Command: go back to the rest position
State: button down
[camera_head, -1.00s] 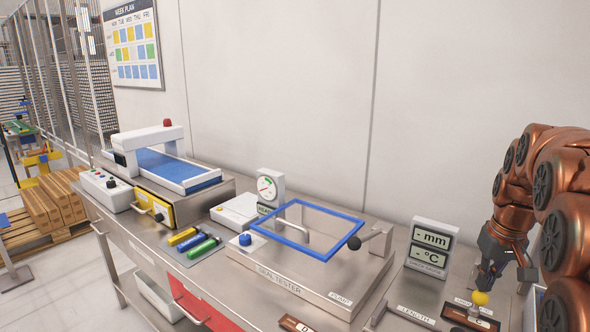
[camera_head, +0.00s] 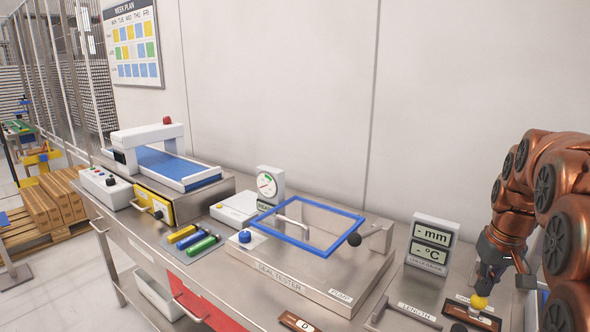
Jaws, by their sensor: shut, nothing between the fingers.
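My gripper (camera_head: 484,290) is at the lower right of the head view, at the end of my copper-coloured arm. It points down over the right end of the steel bench. A small yellow ball-shaped knob (camera_head: 479,302) shows right at its fingertips, above a dark-slotted plate (camera_head: 470,316). The fingers are small and partly hidden, and I cannot tell whether they touch the knob. The gripper is shut with nothing held.
A gauge display (camera_head: 432,243) stands nearer, behind a LENGTH fixture (camera_head: 405,315). Colored markers (camera_head: 190,240) lie farther left.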

aim_at(480, 300)
jog(key=shift+s+a+f+b, duration=0.2)
jog(key=shift+s+f+b, duration=0.1)
jog(key=shift+f, duration=0.4)
jog(key=shift+s+a+f+b, duration=0.2)
jog(key=shift+s+f, duration=0.1)
jog(key=shift+f, duration=0.35)
jog(key=shift+w+d+f+g, duration=0.1)
jog(key=shift+f+g, duration=0.2)
jog(key=shift+f, duration=0.05)
jog(key=shift+r, duration=0.4)
jog(key=shift+w+r, duration=0.1)
jog(key=shift+w, duration=0.05)
jog(key=shift+w+r, duration=0.1)
jog(key=shift+w+d+r+p, duration=0.15)
jog(key=shift+w+r+p, duration=0.2)
jog(key=shift+r, duration=0.45)
jog(key=shift+d+r, duration=0.1)
